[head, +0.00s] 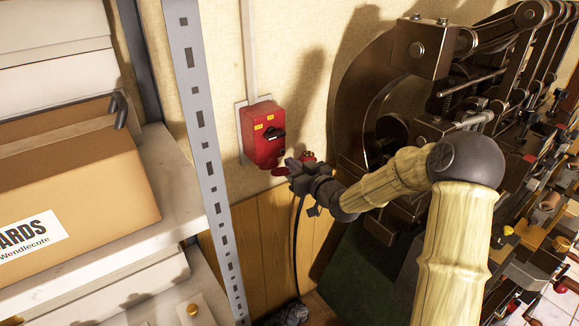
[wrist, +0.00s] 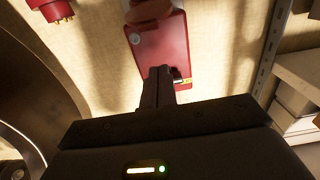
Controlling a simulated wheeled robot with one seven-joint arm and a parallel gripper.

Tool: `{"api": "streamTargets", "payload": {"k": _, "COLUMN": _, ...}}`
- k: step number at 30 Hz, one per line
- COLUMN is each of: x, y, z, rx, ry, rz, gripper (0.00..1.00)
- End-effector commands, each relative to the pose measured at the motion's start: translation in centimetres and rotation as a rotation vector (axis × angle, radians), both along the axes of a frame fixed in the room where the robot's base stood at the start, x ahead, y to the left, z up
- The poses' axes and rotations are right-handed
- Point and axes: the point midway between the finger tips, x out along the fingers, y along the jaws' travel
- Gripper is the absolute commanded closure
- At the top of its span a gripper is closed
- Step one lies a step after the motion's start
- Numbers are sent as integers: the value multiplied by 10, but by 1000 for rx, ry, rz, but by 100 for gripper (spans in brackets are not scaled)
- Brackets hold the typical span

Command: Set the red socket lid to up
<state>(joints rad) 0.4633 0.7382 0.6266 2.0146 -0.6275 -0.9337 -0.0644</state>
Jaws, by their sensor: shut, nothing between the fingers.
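The red lid (head: 280,171) shows at the box's lower end, partly hidden by my gripper. In the wrist view the lid (wrist: 148,12) is a rounded reddish disc at the top edge, cut off by the frame, and the box (wrist: 165,40) lies behind my fingers. My gripper (head: 291,166) is shut and empty, just below and right of the box. Its fingertips (wrist: 160,70) overlap the box face; I cannot tell whether they touch it.
A red plug (head: 308,156) is just right of my gripper; it also shows in the wrist view (wrist: 50,8). A large dark press (head: 375,110) stands close on the right. A grey shelf post (head: 203,140) and a loaded cardboard box (head: 75,185) are on the left.

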Motion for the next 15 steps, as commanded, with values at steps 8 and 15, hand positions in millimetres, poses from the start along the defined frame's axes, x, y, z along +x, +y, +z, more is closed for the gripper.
{"api": "streamTargets", "payload": {"k": 8, "x": -45, "y": -24, "z": -6, "rx": -2, "ry": -1, "rz": 5, "gripper": 100}}
{"api": "streamTargets", "payload": {"k": 15, "x": -64, "y": -37, "z": -5, "rx": 0, "ry": -1, "rz": 5, "gripper": 100}}
